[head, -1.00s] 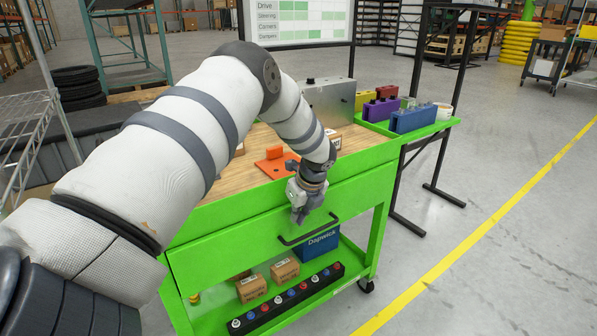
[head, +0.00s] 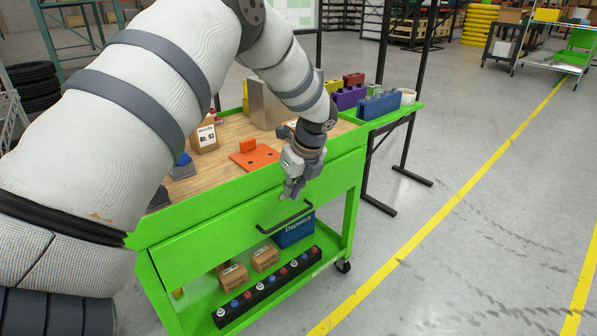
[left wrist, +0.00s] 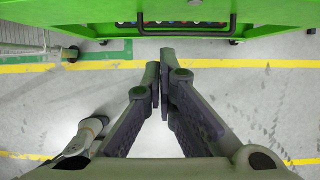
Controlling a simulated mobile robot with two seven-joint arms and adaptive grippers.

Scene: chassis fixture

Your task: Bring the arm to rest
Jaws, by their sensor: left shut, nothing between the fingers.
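My left arm comes in from the left of the head view and reaches over the green cart (head: 190,235). My left gripper (head: 288,196) points down in front of the cart's drawer front, close to the black drawer handle (head: 285,217). In the left wrist view the gripper (left wrist: 160,75) has its fingertips together with nothing between them. Below it there is bare floor, and the handle (left wrist: 185,30) shows at the top, apart from the fingers. My right gripper is not in view.
An orange plate (head: 255,158), a small box (head: 204,138) and a grey metal case (head: 267,104) stand on the cart's wooden top. A blue bin (head: 294,231), boxes and a black rail (head: 268,288) sit on its lower shelf. Open floor lies to the right.

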